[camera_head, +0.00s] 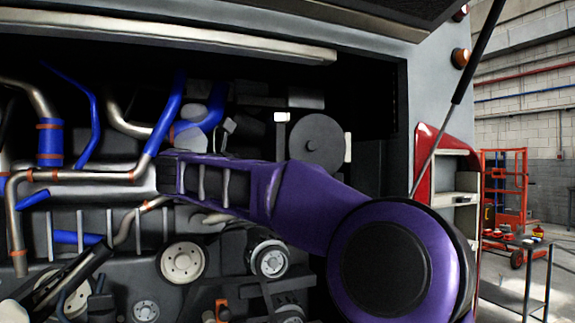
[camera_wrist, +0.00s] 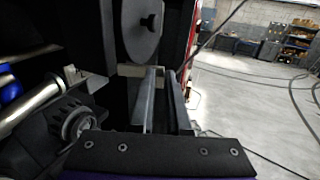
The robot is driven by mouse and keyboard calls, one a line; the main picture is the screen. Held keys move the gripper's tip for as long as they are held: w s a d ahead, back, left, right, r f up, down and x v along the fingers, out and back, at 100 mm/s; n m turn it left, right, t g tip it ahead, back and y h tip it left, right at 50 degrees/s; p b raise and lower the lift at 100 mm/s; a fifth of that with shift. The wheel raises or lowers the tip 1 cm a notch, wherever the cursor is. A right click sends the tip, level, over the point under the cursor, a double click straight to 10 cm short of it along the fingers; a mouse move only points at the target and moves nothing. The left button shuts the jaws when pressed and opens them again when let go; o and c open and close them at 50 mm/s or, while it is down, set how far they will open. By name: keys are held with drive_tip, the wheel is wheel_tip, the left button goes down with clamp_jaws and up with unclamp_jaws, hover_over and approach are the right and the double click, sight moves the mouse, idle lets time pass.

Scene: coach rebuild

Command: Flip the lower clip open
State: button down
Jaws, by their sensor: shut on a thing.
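In the wrist view, my gripper (camera_wrist: 161,73) reaches forward with its two grey fingers close together and a narrow gap between them. The fingertips meet a pale piece (camera_wrist: 129,70) just below a dark round cover (camera_wrist: 138,42); it appears to be the lower clip, and the fingers are shut on it. Its exact angle is hard to tell. In the head view, the round cover (camera_head: 318,150) shows with a pale clip (camera_head: 281,117) at its upper left and another pale piece (camera_head: 348,147) at its right. My purple arm hides the area below the cover and my gripper.
Blue hoses (camera_head: 160,125) and metal pipes (camera_head: 80,176) crowd the bay at left. Pulleys (camera_head: 182,262) sit low. A thin strut (camera_head: 455,100) holds the raised hatch. A red cart (camera_head: 505,195) and small table (camera_head: 518,246) stand at right on open floor.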

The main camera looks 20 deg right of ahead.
drive_tip(key=shift+w+a+f+m+g+h+p, duration=0.15)
drive_tip(key=shift+w+a+m+g+p, duration=0.3)
drive_tip(key=shift+m+g, duration=0.85)
drive_tip(key=shift+w+a+r+m+g+h+p, duration=0.2)
drive_tip(key=shift+a+m+g+p, duration=0.45)
drive_tip(key=shift+g, duration=1.1)
drive_tip(key=shift+w+a+f+m+g+h+p, duration=0.35)
drive_tip(key=shift+m+g+p, duration=0.3)
drive_tip(key=shift+m+g, duration=0.65)
drive_tip(key=shift+a+r+g, duration=0.1)
drive_tip(key=shift+g, duration=0.45)
drive_tip(key=c, duration=0.9)
unclamp_jaws()
drive_tip(key=shift+r, duration=0.1)
